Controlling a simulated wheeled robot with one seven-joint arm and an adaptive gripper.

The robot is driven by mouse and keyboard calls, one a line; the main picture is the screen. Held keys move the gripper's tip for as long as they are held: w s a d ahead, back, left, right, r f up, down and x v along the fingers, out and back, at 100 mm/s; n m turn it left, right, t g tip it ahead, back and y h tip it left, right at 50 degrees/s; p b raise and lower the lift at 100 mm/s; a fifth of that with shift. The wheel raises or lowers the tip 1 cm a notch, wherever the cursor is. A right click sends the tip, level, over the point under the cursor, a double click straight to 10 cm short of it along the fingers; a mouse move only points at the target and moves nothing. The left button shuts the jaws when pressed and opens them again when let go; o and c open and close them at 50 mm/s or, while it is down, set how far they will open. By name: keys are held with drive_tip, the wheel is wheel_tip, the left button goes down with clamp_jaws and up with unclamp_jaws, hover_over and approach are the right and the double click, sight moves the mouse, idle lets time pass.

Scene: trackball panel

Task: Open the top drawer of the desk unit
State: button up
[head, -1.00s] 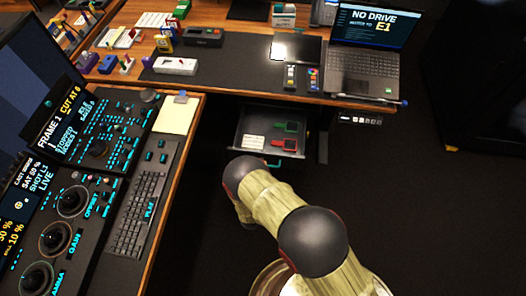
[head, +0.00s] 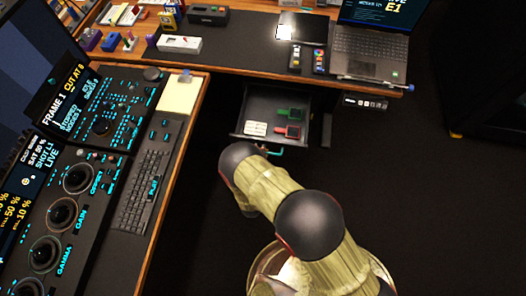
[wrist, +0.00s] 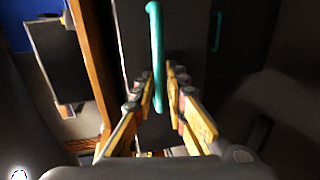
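The top drawer (head: 240,128) of the desk unit is pulled out under the far desk, its inside visible from above. It holds a red-and-black item, a green item and a white card. Its teal bar handle (head: 276,151) shows at the front edge, partly behind my arm. In the wrist view the handle (wrist: 156,30) runs upright between the fingers of my gripper (wrist: 160,80), which are close in on both sides of it. My gripper is hidden behind my arm in the head view.
A second teal handle (wrist: 216,32) shows to the right in the wrist view. The desk top (head: 240,60) carries a laptop (head: 370,50) and several small devices. A control console (head: 90,170) and keyboard (head: 150,180) stand at the left. Dark floor is clear at the right.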

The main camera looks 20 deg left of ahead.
drive_tip(key=v, duration=1.2)
drive_tip(key=shift+a, duration=0.1)
idle(0.4)
